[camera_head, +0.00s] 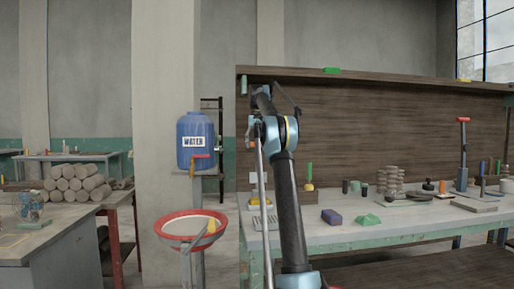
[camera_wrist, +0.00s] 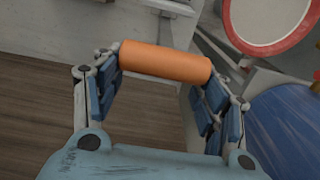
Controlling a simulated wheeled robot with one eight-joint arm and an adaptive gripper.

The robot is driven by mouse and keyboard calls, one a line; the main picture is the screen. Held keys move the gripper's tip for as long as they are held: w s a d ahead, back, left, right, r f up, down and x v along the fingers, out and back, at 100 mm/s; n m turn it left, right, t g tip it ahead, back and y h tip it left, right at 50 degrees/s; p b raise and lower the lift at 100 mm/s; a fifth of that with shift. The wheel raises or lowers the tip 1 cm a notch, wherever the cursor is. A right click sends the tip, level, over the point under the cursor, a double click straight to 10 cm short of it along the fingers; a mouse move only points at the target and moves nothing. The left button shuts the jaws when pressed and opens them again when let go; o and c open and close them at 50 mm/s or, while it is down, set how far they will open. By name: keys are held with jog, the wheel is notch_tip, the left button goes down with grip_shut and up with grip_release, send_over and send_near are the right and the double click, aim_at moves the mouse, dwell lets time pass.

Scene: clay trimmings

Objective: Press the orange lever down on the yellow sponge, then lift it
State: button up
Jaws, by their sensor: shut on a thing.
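An orange cylinder (camera_wrist: 165,62), which looks like the lever's grip, lies between the two fingers of my gripper (camera_wrist: 164,72) in the wrist view. The fingers are shut on it, one at each end. In the head view a small bit of orange (camera_head: 251,145) shows at the end of my arm, beside the bench's left end; my gripper is mostly hidden there. A yellow piece (camera_head: 211,226) sits in the red-rimmed basin at the lower left; I cannot tell whether it is the sponge. How the lever is mounted is not clear.
The blue water jug (camera_head: 195,141) and the red-rimmed basin (camera_head: 168,234) stand left of my arm. A table with stacked clay rolls (camera_head: 74,184) stands far left.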

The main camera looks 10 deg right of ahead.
jog(key=shift+w+f, duration=0.15)
jog(key=shift+w, duration=0.25)
jog(key=o, duration=1.5)
jog(key=shift+w+f, duration=0.1)
jog(key=shift+s, duration=0.25)
